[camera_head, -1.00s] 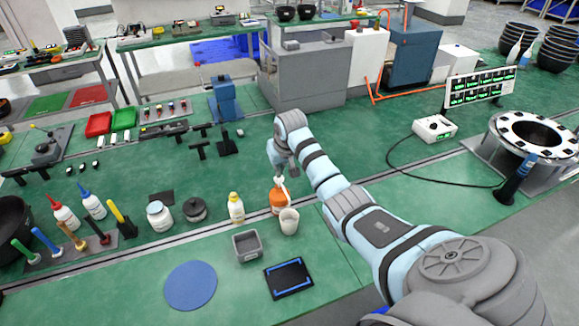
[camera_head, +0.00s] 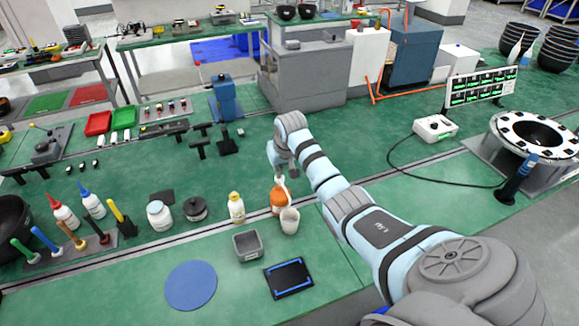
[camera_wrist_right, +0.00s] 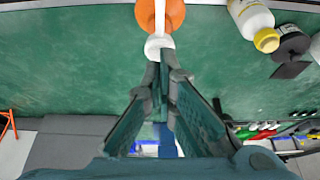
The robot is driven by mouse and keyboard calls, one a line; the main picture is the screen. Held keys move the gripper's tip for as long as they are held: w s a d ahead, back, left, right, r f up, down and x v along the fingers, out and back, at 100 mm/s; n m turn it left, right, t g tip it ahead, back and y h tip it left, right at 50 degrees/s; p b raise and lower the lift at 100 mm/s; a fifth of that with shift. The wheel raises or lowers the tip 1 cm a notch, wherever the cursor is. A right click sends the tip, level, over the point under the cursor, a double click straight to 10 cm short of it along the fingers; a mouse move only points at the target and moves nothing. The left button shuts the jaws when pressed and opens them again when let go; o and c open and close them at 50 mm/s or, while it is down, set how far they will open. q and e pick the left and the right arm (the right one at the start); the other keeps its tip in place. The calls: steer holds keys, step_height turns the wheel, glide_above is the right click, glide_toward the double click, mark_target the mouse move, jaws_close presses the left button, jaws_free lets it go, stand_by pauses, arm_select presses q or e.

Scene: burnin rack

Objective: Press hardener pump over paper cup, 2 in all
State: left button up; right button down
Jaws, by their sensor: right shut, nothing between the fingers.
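The orange hardener bottle (camera_head: 277,203) stands upright on the green bench with a white pump head (camera_head: 280,180) on top. The paper cup (camera_head: 289,221) stands upright just in front of it, slightly right, overlapping its lower part. My right gripper (camera_head: 275,166) is at the pump top, mostly hidden behind its wrist. In the right wrist view its shut, empty fingers (camera_wrist_right: 163,72) end right by the white pump head (camera_wrist_right: 158,46), over the orange bottle (camera_wrist_right: 173,12). I cannot tell whether they touch. The cup is not seen there. My left gripper is out of view.
A yellow-capped white bottle (camera_head: 236,209) stands left of the hardener. A grey square bin (camera_head: 247,246), a black-and-blue tray (camera_head: 289,278) and a blue disc (camera_head: 191,285) lie in front. A dark lidded jar (camera_head: 195,209) and white jar (camera_head: 159,214) stand farther left.

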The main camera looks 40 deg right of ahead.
steer(key=shift+s+f+b, duration=0.1)
steer(key=shift+f+b, duration=0.35)
steer(key=shift+f, duration=0.8)
steer(key=shift+r, duration=0.1)
steer(key=shift+r+p, duration=1.2)
steer(key=shift+r, duration=0.2)
steer(key=shift+f, duration=0.2)
steer(key=shift+f+b, duration=0.8)
steer(key=shift+f, duration=0.5)
steer(key=shift+r, duration=0.1)
